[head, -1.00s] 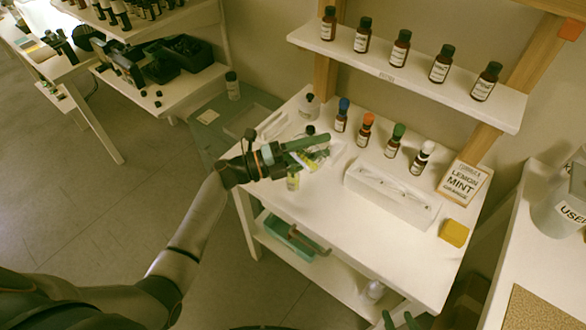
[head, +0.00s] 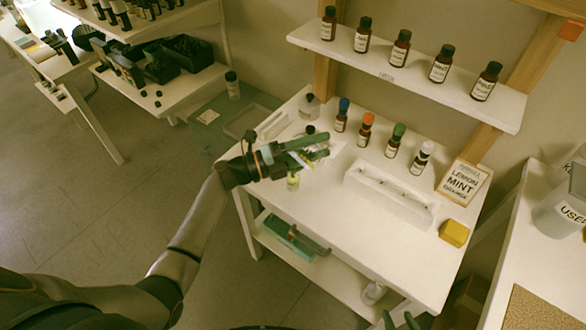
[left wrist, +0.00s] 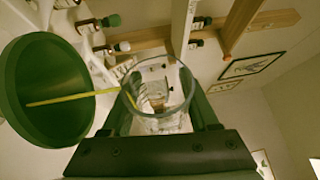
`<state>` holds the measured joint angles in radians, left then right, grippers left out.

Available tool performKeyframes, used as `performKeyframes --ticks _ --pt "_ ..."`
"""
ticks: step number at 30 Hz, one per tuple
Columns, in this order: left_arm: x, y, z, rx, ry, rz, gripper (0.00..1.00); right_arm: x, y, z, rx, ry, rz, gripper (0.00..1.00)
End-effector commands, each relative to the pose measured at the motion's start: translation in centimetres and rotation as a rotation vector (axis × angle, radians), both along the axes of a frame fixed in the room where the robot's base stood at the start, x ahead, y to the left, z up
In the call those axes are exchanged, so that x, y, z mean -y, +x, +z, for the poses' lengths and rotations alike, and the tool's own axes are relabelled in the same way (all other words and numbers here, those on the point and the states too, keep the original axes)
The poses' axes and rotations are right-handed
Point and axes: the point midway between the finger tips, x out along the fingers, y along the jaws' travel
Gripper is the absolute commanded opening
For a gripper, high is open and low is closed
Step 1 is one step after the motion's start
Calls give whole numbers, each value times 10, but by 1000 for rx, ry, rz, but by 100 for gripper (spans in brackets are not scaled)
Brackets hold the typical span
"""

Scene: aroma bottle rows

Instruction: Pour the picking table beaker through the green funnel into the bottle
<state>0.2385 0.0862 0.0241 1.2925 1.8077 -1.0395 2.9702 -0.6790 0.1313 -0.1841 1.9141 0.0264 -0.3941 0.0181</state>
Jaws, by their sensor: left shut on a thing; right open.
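My left gripper (head: 318,149) is shut on a clear glass beaker (left wrist: 160,98), held tilted above the left part of the white table. The wide round mouth of the green funnel (left wrist: 45,75) lies just left of the beaker in the left wrist view. A thin yellow streak runs from the beaker's lip across the funnel's mouth, like a poured stream. A small bottle with yellow-green content (head: 293,182) stands below my left gripper; its top is hidden. The funnel's seat on the bottle is hidden. My right gripper (head: 400,321) is open and empty at the bottom edge.
Several small bottles with coloured caps (head: 365,131) stand behind a white rack (head: 390,194). A LEMON MINT sign (head: 463,182) and a yellow block (head: 454,233) are at the right. A shelf of bottles (head: 400,78) is above. The table's front middle is clear.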

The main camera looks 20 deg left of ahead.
Motion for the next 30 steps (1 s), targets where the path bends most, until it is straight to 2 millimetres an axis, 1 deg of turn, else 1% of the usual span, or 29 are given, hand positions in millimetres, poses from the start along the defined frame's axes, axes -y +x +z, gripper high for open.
performKeyframes --ticks 15,30 --pt "-1 1 6 -20 -33 1 4 0 0 0 0 0 0 50" --pt "-1 1 6 -23 -36 0 4 0 0 0 0 0 0 50"
